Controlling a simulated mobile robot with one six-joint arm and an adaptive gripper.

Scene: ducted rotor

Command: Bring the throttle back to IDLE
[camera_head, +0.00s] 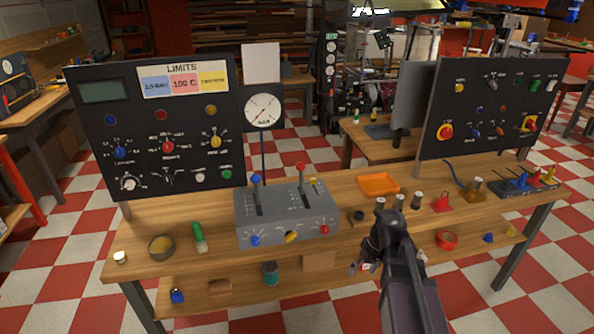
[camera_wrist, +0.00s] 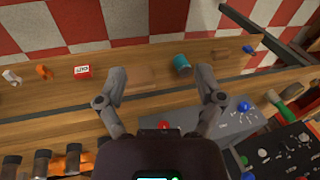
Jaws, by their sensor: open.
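A grey control box (camera_head: 285,222) stands on the bench in the head view. It has two slotted levers: one with a blue knob (camera_head: 256,180) on the left, one with a red knob (camera_head: 300,167) on the right. Both knobs stand near the far ends of their slots. Which lever is the throttle and any IDLE mark cannot be read. My gripper (camera_wrist: 160,84) is open and empty in the wrist view, its fingers apart. In the head view my gripper is right of the box.
A black LIMITS panel (camera_head: 160,175) stands behind left, and a round gauge (camera_head: 262,112) rises behind the box. An orange tray (camera_head: 378,185), several small cylinders and a second panel (camera_head: 480,125) are to the right.

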